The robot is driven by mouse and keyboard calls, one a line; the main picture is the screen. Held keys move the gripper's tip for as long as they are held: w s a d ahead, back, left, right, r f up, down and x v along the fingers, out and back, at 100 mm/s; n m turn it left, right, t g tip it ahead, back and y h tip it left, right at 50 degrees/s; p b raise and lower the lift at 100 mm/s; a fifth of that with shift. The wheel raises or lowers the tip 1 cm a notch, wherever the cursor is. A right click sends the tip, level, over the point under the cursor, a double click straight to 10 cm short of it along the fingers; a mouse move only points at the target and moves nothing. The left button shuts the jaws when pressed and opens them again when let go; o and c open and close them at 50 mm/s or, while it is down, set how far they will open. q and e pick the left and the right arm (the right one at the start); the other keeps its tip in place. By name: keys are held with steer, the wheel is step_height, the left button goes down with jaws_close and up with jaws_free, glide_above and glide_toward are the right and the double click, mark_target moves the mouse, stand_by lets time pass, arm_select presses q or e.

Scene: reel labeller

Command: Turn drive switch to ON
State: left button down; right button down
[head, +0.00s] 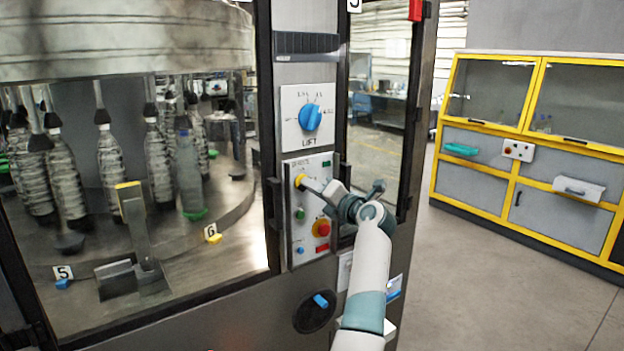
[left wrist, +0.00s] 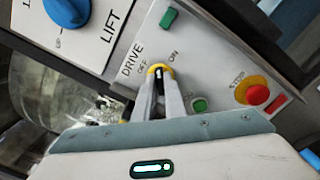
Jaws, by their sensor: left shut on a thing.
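The drive switch is a small yellow knob (head: 299,181) at the upper left of the light drive panel. In the left wrist view the knob (left wrist: 159,69) sits below the DRIVE lettering, with OFF on its left and ON on its right. My left gripper (head: 304,183) reaches it from the right, and it also shows in the left wrist view (left wrist: 159,78). Its fingers are shut on the knob and hide part of it. I cannot tell for certain which label the knob points to. My right gripper is not in view.
The blue LIFT knob (head: 311,118) is on a plate just above. A red stop button (head: 321,229) and a green button (head: 300,213) are lower on the panel. Vertical handles flank the panel. Glass with bottles behind is at left; open floor lies right.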

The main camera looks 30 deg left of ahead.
arm_select(q)
steer(key=shift+m+p, duration=4)
steer(key=shift+p, duration=0.2)
steer(key=shift+f, duration=0.1)
steer(key=c, duration=1.8)
jaws_free()
steer(key=shift+w, duration=0.1)
steer(key=shift+d, duration=0.1)
